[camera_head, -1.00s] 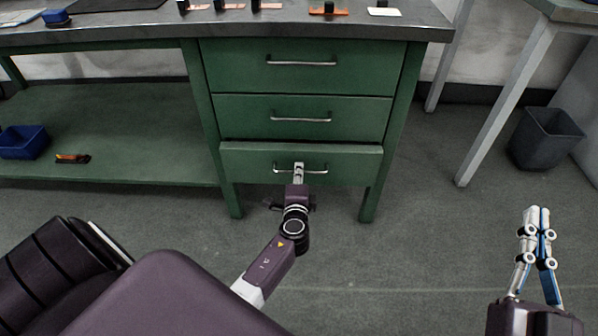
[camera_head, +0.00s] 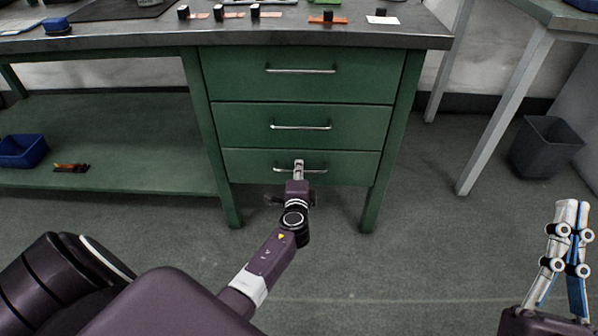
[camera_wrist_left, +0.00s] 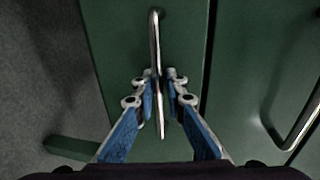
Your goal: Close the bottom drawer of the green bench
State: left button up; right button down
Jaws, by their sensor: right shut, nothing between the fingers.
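The green bench (camera_head: 216,183) has a stack of three green drawers on its right side. The bottom drawer (camera_head: 245,165) looks flush, or nearly flush, with the drawers above it. Its metal handle (camera_head: 318,171) is at my left gripper (camera_head: 299,168). In the left wrist view the left gripper (camera_wrist_left: 159,90) has its fingers close on both sides of the handle (camera_wrist_left: 154,35), shut on it. My right gripper (camera_head: 572,208) is shut and empty, held over the floor at the right, away from the bench.
The middle drawer (camera_head: 245,125) and top drawer (camera_head: 235,75) are shut. A blue bin (camera_head: 22,151) stands on the low shelf (camera_head: 120,150) at left. Small items lie on the benchtop. A dark waste bin (camera_head: 546,147) stands at right. The floor before the drawers is clear.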

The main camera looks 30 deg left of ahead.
dwell(0.3)
pick_arm(q)
jog(key=shift+s+d, duration=0.2)
jog(key=shift+s, duration=0.05)
jog(key=v, duration=1.1)
jog(key=shift+s+d+r, duration=0.1)
jog(key=shift+d, duration=0.1)
